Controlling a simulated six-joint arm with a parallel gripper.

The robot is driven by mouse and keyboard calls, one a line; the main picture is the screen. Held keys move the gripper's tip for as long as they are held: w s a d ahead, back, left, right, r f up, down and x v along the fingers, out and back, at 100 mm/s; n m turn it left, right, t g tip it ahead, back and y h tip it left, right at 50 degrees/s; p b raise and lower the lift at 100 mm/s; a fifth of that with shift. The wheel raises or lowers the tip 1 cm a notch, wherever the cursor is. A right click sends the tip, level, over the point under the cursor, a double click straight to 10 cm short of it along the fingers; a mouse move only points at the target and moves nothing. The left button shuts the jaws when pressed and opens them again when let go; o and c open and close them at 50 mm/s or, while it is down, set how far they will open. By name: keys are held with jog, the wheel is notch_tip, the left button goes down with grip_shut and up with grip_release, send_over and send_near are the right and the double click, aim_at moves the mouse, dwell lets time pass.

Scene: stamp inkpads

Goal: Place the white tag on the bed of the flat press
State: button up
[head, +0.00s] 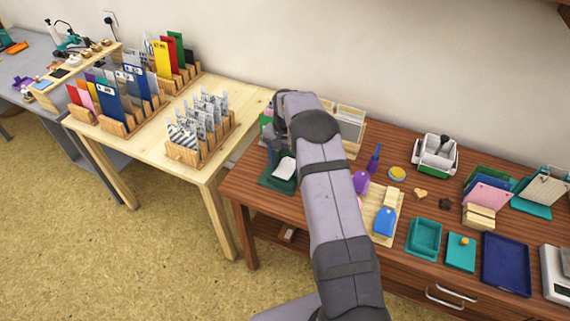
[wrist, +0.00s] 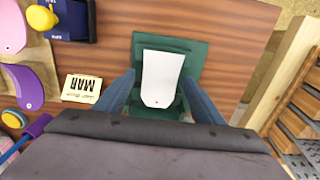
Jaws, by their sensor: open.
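The white tag (wrist: 162,77) lies flat on the dark green bed of what looks like the flat press (wrist: 197,50). In the head view the tag (head: 285,168) shows pale on the green press (head: 277,186) near the left end of the brown table. My gripper (wrist: 159,78) is open. Its two blue-grey fingers stand on either side of the tag in the wrist view, with gaps visible between them and the tag. The tag's wide end lies away from the gripper body.
Purple tag (wrist: 24,87) and pink tag (wrist: 12,27) lie farther left, with a yellow-knobbed blue item (wrist: 72,20). A wooden rack (wrist: 290,75) stands close on the right.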

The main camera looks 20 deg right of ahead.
aim_at(285, 170)
notch_tip(285, 170, up, 12)
jog(key=b, duration=0.2)
jog(key=shift+r+b, duration=0.2)
jog(key=shift+b, duration=0.1)
dwell(0.3)
jog(key=s+a+f+n, duration=0.1)
jog(key=s+a+n, duration=0.2)
jog(key=s, duration=0.7)
jog(key=s+a+f+n, duration=0.1)
jog(key=s+a+n, duration=0.2)
jog(key=s, duration=0.8)
jog(key=s+a+f+n, duration=0.1)
jog(key=s+a+n, duration=0.2)
jog(key=s, duration=0.8)
jog(key=shift+s+a+f, duration=0.2)
jog(key=shift+a, duration=0.05)
jog(key=shift+r, duration=0.1)
